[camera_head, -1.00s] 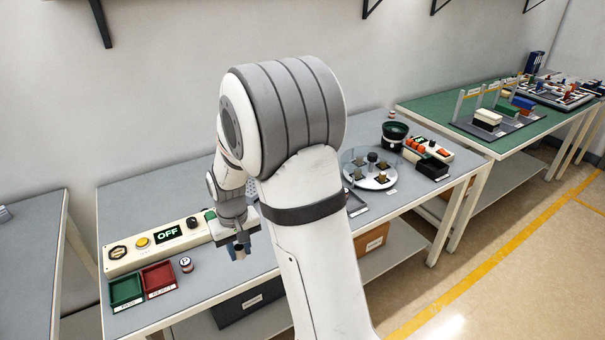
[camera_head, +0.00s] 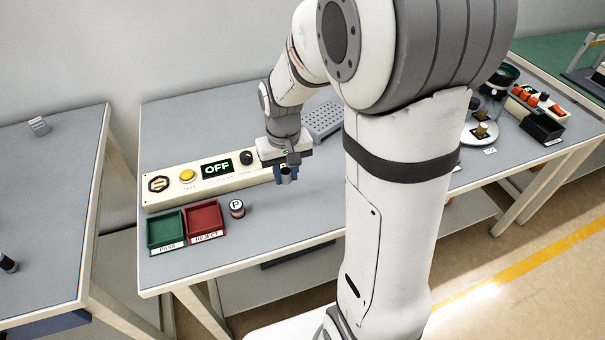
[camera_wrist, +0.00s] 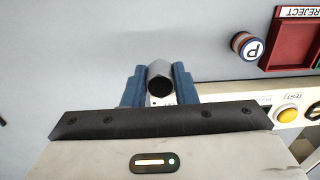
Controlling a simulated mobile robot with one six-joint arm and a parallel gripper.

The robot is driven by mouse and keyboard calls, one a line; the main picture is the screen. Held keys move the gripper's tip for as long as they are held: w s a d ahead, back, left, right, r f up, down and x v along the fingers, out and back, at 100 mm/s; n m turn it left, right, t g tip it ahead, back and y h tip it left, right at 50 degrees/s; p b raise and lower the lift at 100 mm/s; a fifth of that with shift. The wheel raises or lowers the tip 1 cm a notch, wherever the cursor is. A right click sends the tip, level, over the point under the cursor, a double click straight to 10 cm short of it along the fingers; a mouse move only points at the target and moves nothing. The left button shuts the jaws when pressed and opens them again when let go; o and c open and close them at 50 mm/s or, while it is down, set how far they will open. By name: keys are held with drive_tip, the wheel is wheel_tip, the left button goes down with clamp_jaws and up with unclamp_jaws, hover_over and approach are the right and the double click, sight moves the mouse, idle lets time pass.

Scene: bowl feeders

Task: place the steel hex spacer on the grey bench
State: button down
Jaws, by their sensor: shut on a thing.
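My gripper (camera_head: 286,174) is above the grey bench (camera_head: 290,213), in front of the control panel's right end. In the wrist view its blue fingers (camera_wrist: 159,88) are shut on the steel hex spacer (camera_wrist: 159,72), a hollow grey piece with its dark bore facing the camera. The spacer also shows small between the fingers in the head view (camera_head: 287,179). It is held clear of the bench top. The far side of the spacer is hidden.
The cream control panel (camera_head: 160,203) reads OFF. A green PASS tray (camera_head: 166,232), a red REJECT tray (camera_head: 205,218) and a small round piece marked P (camera_head: 237,209) stand left of my gripper. A perforated grey plate (camera_head: 323,118) lies behind. Bare bench lies in front of the gripper.

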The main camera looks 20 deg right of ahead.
sight(288, 184)
wheel_tip(288, 184, down, 3)
drive_tip(key=shift+w+d+r, duration=0.1)
drive_tip(key=shift+w, duration=0.05)
drive_tip(key=shift+f, duration=1.95)
drive_tip(key=shift+f+b, duration=0.1)
drive_tip(key=shift+b, duration=0.2)
drive_tip(key=shift+f, duration=0.2)
drive_tip(key=c, duration=1.2)
unclamp_jaws()
drive_tip(key=shift+r, duration=0.1)
drive_tip(key=shift+o, duration=0.2)
